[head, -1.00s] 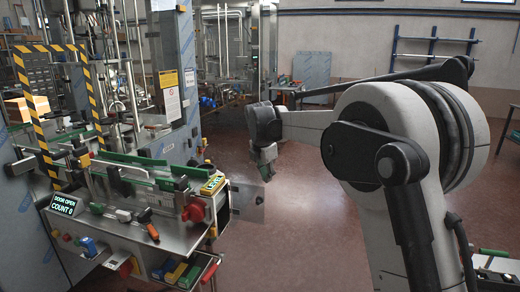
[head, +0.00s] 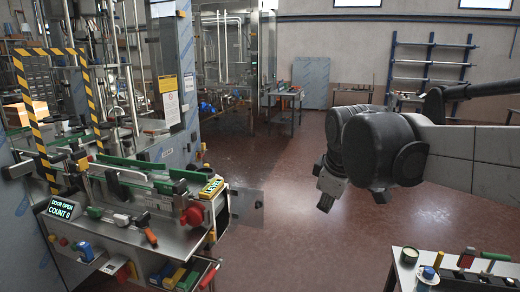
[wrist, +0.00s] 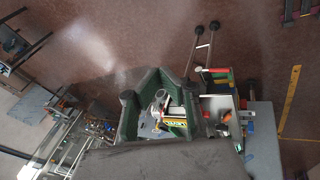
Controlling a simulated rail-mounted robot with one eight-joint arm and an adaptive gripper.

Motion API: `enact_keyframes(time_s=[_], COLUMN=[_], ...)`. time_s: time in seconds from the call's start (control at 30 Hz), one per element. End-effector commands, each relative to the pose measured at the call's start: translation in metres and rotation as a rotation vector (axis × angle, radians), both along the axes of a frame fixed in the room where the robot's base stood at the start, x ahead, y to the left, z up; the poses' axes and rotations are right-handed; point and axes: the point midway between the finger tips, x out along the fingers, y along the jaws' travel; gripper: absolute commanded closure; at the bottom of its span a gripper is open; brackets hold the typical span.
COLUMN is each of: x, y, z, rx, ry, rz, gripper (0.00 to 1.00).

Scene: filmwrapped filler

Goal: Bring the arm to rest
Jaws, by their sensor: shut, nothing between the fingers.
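My gripper (head: 325,202) hangs at the end of my arm in the head view, right of centre, over open red-brown floor. It points downward and touches nothing. Its fingers are small and dark here, but they look shut and empty. In the wrist view the grey-green gripper parts (wrist: 130,115) fill the lower middle, with a dark body below them hiding part of the view. The filling machine (head: 130,235), with a sign reading DOOR OPEN, COUNT 0, stands at the left of the head view, well clear of my gripper.
A work table (head: 405,285) with tools, a can and a red-handled item stands at the lower right, below my arm. A metal plate (head: 247,207) juts from the machine's right side. A wall rack (head: 430,70) is far back. The middle floor is free.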

Motion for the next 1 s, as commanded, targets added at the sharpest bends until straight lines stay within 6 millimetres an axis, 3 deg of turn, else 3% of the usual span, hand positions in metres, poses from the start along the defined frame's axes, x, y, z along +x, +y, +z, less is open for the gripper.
enact_keyframes(time_s=[0.03, 0.3, 0.6, 0.8, 1.0], x=[-0.018, -0.094, -0.166, -0.187, -0.191], y=[-0.006, -0.026, -0.041, -0.045, -0.045], z=[-0.004, -0.032, -0.079, -0.098, -0.101], rx=[0.029, 0.207, 0.407, 0.483, 0.5], ry=[-0.011, -0.073, -0.134, -0.154, -0.158], rz=[-0.056, -0.364, -0.678, -0.79, -0.812], gripper=[1.0, 1.0, 1.0, 1.0, 1.0])
